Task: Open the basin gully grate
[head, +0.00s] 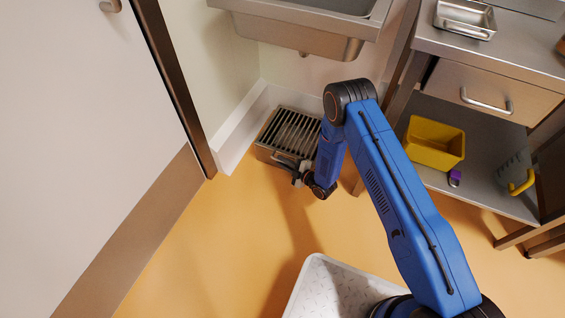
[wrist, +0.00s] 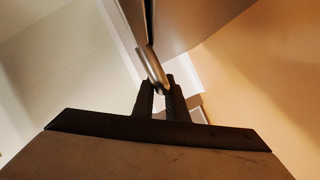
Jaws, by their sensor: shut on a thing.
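The basin gully grate (head: 290,132) is a dark slatted grate in a metal frame on the floor, in the corner below the sink basin. A bar handle (head: 284,160) runs along its front side. My gripper (head: 300,172) is at the front of the grate, at the right part of this handle. In the wrist view my gripper's two dark fingers (wrist: 160,100) are closed around a metal bar (wrist: 154,68), the handle. The grate looks level in its frame. My arm covers its right edge in the head view.
The metal sink basin (head: 310,35) hangs above the grate. A white door (head: 80,140) with a dark frame stands to the left. A steel table (head: 500,60) with a drawer and a lower shelf holding a yellow bin (head: 435,145) is to the right.

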